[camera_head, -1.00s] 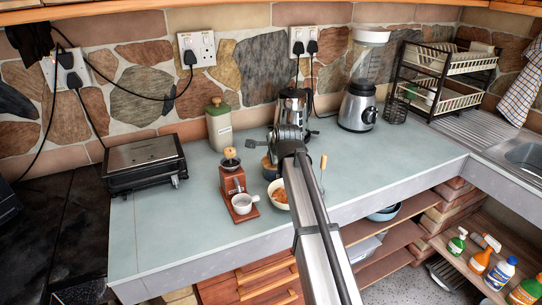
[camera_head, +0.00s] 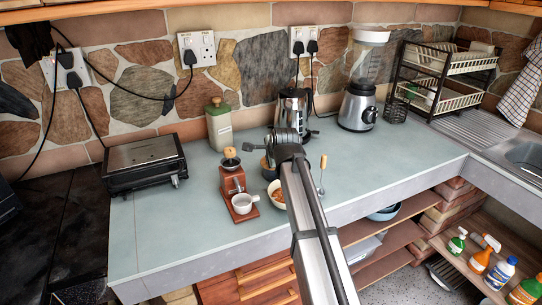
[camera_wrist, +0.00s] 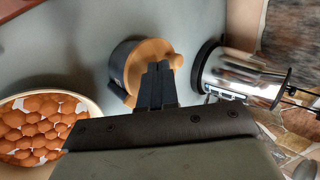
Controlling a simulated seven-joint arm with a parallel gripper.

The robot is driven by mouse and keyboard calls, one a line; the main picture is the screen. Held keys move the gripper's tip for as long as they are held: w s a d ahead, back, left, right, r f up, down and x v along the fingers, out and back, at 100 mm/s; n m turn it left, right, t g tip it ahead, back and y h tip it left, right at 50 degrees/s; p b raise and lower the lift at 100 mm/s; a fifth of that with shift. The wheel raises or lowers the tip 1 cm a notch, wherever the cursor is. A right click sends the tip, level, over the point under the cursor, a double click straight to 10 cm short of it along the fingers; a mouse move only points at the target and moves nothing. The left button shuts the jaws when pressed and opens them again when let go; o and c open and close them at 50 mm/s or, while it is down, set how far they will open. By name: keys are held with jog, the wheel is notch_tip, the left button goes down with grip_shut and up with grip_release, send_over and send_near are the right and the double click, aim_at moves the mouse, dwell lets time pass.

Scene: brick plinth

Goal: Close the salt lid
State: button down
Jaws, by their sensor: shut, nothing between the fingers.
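A small round dark pot with a tan wooden lid, which looks like the salt pot, stands on the counter. In the wrist view its lid (camera_wrist: 148,52) and dark side (camera_wrist: 117,72) show, with a small knob at the lid's right edge. In the head view the pot (camera_head: 267,169) is mostly hidden behind my arm. My gripper (camera_head: 247,149) is shut and empty. In the wrist view the closed fingertips (camera_wrist: 158,70) overlap the lid's near edge. I cannot tell whether they touch it, or how far the lid is open.
A bowl of brown pieces (camera_wrist: 38,130) sits close beside the pot. A steel kettle-like vessel (camera_wrist: 236,75) stands on its other side. A wooden coffee grinder (camera_head: 231,180) with a white cup (camera_head: 242,203) and a green-topped canister (camera_head: 219,127) are nearby.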

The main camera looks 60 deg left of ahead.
jog(key=s+d+f+v, duration=0.1)
jog(key=d+f+v, duration=0.1)
jog(key=v, duration=1)
jog(key=shift+m, duration=0.3)
jog(key=w+a+f, duration=0.1)
jog(key=a+f, duration=0.1)
jog(key=a, duration=0.1)
jog(key=a+f, duration=0.2)
jog(key=a, duration=0.2)
jog(key=w+a+f, duration=0.1)
jog(key=a+f, duration=0.1)
jog(key=a, duration=0.1)
jog(key=shift+w+a+f, duration=0.15)
jog(key=shift+w+f, duration=0.1)
jog(key=shift+w, duration=0.1)
jog(key=shift+w+a, duration=0.1)
jog(key=shift+a, duration=0.45)
